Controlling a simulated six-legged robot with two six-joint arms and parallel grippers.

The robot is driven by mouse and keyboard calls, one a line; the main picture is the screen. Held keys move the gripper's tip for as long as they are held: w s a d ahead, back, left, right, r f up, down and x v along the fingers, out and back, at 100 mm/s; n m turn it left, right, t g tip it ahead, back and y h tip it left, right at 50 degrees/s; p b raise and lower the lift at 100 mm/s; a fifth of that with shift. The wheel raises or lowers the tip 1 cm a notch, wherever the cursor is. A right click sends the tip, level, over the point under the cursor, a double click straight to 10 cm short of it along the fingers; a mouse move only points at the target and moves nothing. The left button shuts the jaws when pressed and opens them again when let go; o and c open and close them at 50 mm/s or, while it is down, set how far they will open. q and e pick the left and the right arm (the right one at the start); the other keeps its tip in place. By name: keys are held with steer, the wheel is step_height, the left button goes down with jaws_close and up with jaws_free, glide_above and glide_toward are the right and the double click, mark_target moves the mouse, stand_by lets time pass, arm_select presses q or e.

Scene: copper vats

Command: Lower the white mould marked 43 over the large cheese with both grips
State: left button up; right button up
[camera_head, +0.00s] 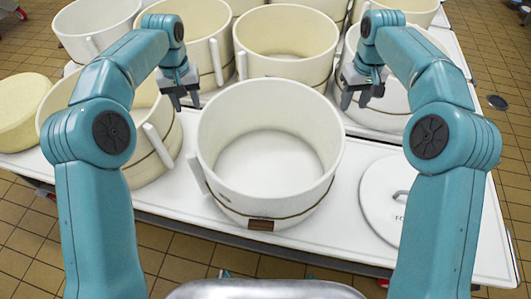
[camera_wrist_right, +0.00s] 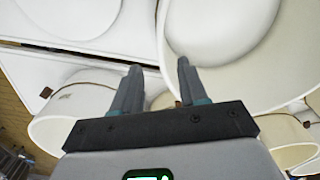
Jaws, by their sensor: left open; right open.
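A large white round mould (camera_head: 215,150) stands upright at the front middle of the white table, with a thin dark band and a brown tag low on its front. I cannot read a number on it. In the right wrist view a white mould (camera_wrist_right: 172,60) fills the upper right. A pale yellow cheese wheel (camera_head: 18,115) lies at the far left. My left gripper (camera_head: 187,102) is open and empty, just beyond the mould's left rim. My right gripper (camera_head: 360,100) is open and empty beyond its right rim; its fingers also show in the right wrist view (camera_wrist_right: 158,85).
A white lid (camera_head: 385,190) with a handle lies right of the mould. Several cream moulds crowd close behind, including one at the left (camera_head: 150,170) beside the white mould and one at the back middle (camera_head: 285,65). The table's front edge is close; tiled floor (camera_head: 175,245) lies below.

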arm_select(q)
steer(key=shift+w+d+f, duration=0.15)
steer(key=shift+f, duration=0.25)
steer(key=shift+w+d+f, duration=0.1)
steer(key=shift+f, duration=0.3)
glide_above(200, 138)
steer(key=w+a, duration=0.1)
steer(key=w, duration=0.1)
step_height(200, 138, down, 4)
steer(key=shift+s+a+f, duration=0.1)
steer(key=shift+s, duration=0.05)
arm_select(e)
glide_toward(341, 138)
steer(key=shift+w+d+f, duration=0.15)
steer(key=shift+w+f, duration=0.1)
steer(key=shift+w, duration=0.05)
arm_select(q)
steer(key=f, duration=1)
steer(key=shift+w+f, duration=0.35)
arm_select(e)
steer(key=f, duration=1)
steer(key=shift+w+f, duration=0.35)
steer(key=shift+f, duration=0.05)
arm_select(q)
steer(key=shift+f, duration=0.1)
steer(key=shift+s, duration=0.1)
arm_select(e)
steer(key=shift+s, duration=0.15)
